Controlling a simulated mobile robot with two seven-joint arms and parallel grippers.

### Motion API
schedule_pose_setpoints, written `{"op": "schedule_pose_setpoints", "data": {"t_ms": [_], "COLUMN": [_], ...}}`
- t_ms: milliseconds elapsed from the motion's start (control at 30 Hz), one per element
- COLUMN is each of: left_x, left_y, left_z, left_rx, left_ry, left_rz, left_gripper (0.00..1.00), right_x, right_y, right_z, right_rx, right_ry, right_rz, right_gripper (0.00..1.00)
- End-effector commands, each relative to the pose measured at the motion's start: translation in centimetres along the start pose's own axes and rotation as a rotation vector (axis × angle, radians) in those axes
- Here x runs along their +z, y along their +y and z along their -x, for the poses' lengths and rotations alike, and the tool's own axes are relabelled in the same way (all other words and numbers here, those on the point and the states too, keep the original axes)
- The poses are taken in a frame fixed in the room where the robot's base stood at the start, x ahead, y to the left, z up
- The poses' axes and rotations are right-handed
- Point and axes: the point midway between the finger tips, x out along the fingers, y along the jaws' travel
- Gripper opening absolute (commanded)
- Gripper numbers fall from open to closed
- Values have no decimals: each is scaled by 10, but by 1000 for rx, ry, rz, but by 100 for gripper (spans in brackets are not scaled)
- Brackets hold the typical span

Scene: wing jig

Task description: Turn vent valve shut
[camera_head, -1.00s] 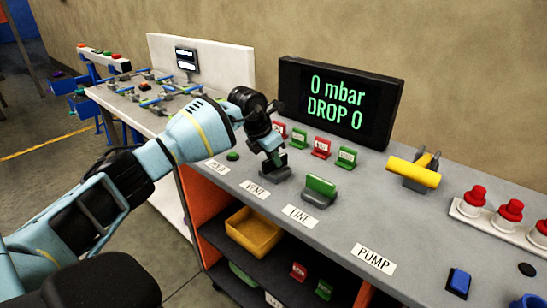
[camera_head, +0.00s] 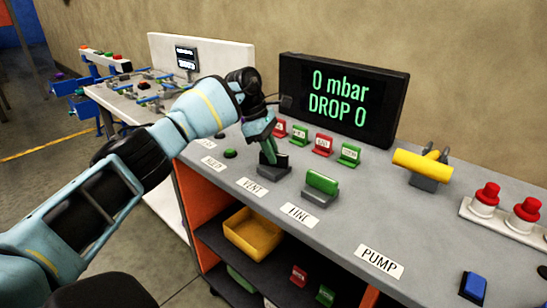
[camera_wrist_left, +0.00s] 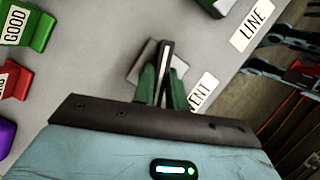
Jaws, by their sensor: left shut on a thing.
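In the left wrist view the valve base (camera_wrist_left: 141,62) shows beyond my left gripper (camera_wrist_left: 162,88), with green on both sides of a dark narrow strip. The fingers hide part of the handle, so its exact angle is hard to tell. The display (camera_head: 341,98) reads 0 mbar, DROP 0. My right gripper is out of view.
A second green-handled valve (camera_head: 321,183) stands just right, by the LINE label (camera_head: 300,213). Red and green tags (camera_head: 323,144) stand behind. A yellow-handled device (camera_head: 422,165) and red buttons (camera_head: 524,209) lie farther right. A yellow bin (camera_head: 252,235) sits on the shelf below.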

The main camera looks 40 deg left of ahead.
Motion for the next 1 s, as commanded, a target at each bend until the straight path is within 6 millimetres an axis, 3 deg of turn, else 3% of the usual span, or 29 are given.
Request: {"op": "schedule_pose_setpoints", "data": {"t_ms": [200,433,1000], "left_x": [-1,0,0], "left_y": [2,2,2], "left_z": [-4,-3,0], "left_rx": [-73,-121,-155], "left_ry": [1,2,4], "left_rz": [-168,-286,-375], "left_gripper": [0,0,0], "right_x": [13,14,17], "right_y": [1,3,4], "right_z": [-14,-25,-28], "right_rx": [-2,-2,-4], "right_ry": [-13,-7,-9], "right_rz": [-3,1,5], "right_gripper": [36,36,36]}}
